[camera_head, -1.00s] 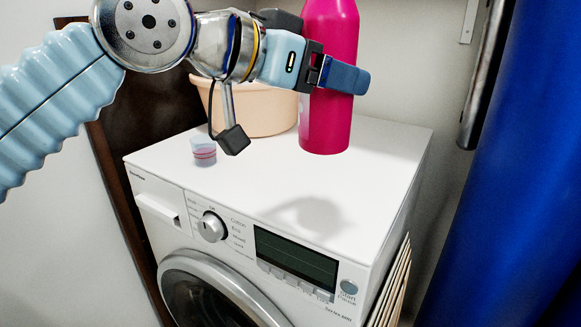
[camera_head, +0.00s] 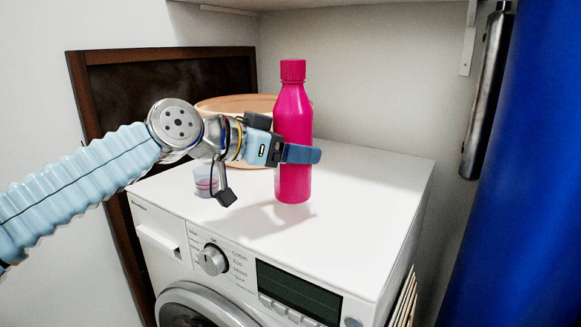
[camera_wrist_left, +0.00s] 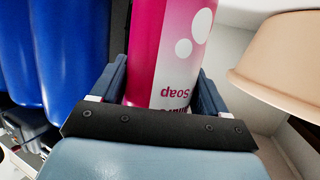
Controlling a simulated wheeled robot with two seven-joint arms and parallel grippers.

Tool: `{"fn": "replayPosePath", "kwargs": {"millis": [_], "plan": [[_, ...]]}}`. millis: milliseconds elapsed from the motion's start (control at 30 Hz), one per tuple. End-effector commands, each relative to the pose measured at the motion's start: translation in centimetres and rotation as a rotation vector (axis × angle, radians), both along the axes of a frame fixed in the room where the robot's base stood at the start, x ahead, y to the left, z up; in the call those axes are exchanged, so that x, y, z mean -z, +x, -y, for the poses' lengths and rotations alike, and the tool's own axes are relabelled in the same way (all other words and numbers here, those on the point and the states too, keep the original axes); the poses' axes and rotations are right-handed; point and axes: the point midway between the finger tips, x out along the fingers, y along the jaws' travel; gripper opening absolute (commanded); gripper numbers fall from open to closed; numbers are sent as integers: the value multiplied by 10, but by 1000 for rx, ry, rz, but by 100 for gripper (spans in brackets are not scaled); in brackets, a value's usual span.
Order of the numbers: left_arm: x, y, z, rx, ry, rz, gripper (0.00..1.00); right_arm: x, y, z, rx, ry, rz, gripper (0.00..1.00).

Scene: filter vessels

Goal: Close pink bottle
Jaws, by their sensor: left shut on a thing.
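My left gripper (camera_head: 300,153) is shut around the bottle's lower body. In the left wrist view the bottle (camera_wrist_left: 165,55) stands between the two fingers (camera_wrist_left: 160,95), with white dots and upside-down lettering reading "Soap". Whether its base touches the machine top I cannot tell; a shadow lies close by its base. My right gripper is not in view.
The white washing machine (camera_head: 370,220) has a mostly bare top. A peach basin (camera_head: 235,104) stands behind my gripper. A small clear cup (camera_head: 205,182) with a pink band is at the left. A blue cylinder (camera_head: 520,160) rises at the right, and a wall closes the back.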

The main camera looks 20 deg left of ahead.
Motion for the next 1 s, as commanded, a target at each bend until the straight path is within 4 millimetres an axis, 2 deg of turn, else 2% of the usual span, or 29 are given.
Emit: {"fn": "replayPosePath", "kwargs": {"millis": [167,400,867,900,1000], "plan": [[5,3,-3,-1,-2,1,0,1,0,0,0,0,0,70],[34,3,-3,2,-2,1,0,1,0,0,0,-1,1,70],[40,4,-4,0,-1,2,0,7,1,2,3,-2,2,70],[39,4,-3,1,0,0,81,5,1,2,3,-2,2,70],[39,4,-3,1,0,-1,96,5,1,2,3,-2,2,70]]}}
